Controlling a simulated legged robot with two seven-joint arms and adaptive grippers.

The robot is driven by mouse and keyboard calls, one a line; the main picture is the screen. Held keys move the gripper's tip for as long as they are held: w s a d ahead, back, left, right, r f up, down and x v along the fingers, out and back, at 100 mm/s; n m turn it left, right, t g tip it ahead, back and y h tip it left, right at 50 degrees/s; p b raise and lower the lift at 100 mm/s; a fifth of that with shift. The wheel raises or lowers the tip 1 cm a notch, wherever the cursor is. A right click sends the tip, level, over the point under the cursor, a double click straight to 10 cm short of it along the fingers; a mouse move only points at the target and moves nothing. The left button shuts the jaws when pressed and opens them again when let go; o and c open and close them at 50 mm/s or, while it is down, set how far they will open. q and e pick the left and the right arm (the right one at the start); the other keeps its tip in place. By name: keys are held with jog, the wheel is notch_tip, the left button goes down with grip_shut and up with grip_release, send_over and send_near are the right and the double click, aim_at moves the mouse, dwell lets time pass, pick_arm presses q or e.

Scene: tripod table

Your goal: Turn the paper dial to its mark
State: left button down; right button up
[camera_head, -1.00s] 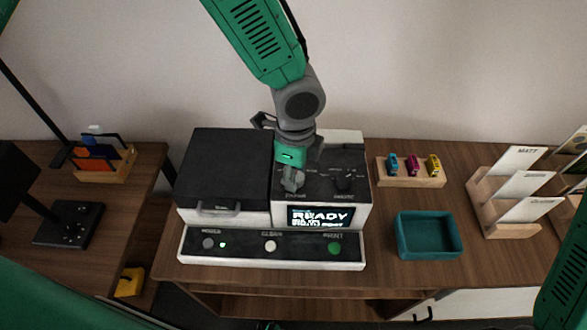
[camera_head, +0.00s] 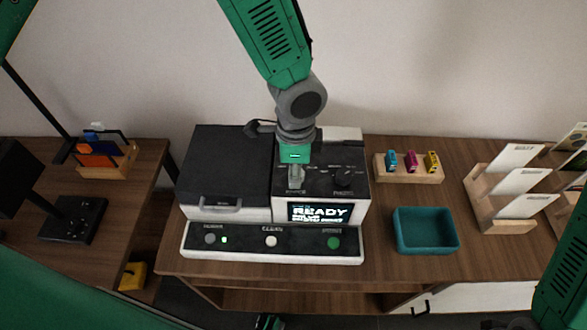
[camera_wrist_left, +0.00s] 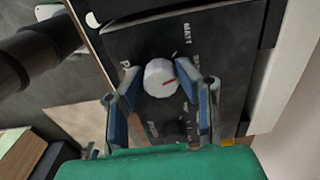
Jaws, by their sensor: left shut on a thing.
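The paper dial (camera_wrist_left: 160,78) is a white round knob with a red pointer line, on the printer's dark panel. My left gripper (camera_head: 296,179) comes down onto the left part of the panel and is shut on the dial, one blue-padded finger on each side. In the head view the gripper hides this dial. The printer (camera_head: 223,213) is black and white, and its screen (camera_head: 320,213) reads READY. My right gripper is not in view.
A second dark dial (camera_head: 346,174) sits right of the gripper. A wooden holder (camera_head: 410,174) with small coloured cartridges, a teal tray (camera_head: 426,247) and a card rack (camera_head: 491,215) stand to the right. A control row with buttons (camera_head: 271,241) runs along the printer's front.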

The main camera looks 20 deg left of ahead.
aim_at(302, 173)
pick_arm(q)
jog(key=shift+w+d+r, duration=0.1)
jog(key=shift+w+d, duration=0.05)
jog(key=shift+d, duration=0.15)
jog(key=c, duration=1.3)
grip_release()
jog(key=shift+o, duration=0.5)
jog(key=shift+d, duration=0.15)
notch_tip(302, 173, up, 12)
jog(key=shift+d, duration=0.2)
